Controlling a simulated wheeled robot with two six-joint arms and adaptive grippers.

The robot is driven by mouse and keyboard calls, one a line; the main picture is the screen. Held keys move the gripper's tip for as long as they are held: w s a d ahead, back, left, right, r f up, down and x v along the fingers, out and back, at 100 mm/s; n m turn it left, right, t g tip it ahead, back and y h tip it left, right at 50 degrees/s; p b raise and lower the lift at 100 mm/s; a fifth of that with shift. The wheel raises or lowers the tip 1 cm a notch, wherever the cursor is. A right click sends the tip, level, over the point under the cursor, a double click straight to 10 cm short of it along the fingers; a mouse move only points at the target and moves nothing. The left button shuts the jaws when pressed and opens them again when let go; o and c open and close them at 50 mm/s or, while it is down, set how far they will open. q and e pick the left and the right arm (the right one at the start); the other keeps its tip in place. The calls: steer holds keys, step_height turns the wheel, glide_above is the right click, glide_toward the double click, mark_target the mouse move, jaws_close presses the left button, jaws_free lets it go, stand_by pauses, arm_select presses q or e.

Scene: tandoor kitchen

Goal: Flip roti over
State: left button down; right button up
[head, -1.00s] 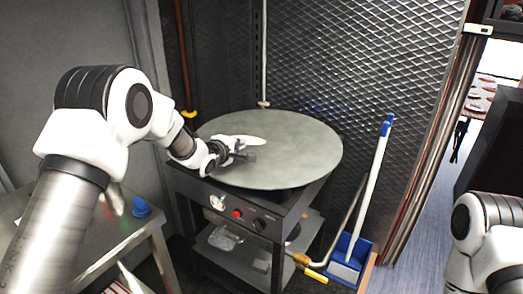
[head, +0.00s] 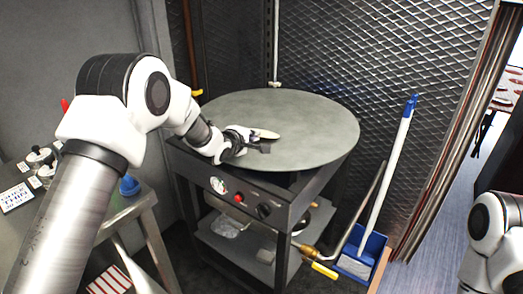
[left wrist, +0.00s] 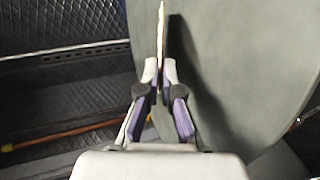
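The roti (head: 265,133) is a pale thin disc at the left part of the round grey griddle (head: 310,135). In the head view it shows as a narrow strip beside my left gripper (head: 265,147). In the left wrist view the roti (left wrist: 161,38) is a thin cream strip seen edge-on. Its near end lies between the two fingertips of my left gripper (left wrist: 160,75), which are closed together on it. Whether the roti touches the griddle is hard to tell. Only links of my right arm show at the right edge; its gripper is out of view.
The griddle tops a black stove (head: 245,200) with knobs in front. A metal table (head: 135,205) with a blue bowl (head: 129,186) stands left. A mesh wall (head: 385,60) closes off the back. A broom (head: 390,175) and blue dustpan (head: 362,252) stand right of the stove.

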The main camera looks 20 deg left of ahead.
arm_select(q)
steer(key=shift+w+f, duration=0.15)
steer(key=shift+f, duration=0.25)
steer(key=c, duration=1.5)
jaws_free()
steer(key=shift+r, duration=0.1)
steer(key=shift+s+r, duration=0.2)
steer(key=shift+s, duration=0.15)
steer(key=p+v, duration=0.2)
steer(key=v, duration=0.5)
steer(key=shift+a+p, duration=0.1)
steer(key=shift+p, duration=0.25)
steer(key=shift+s, duration=0.25)
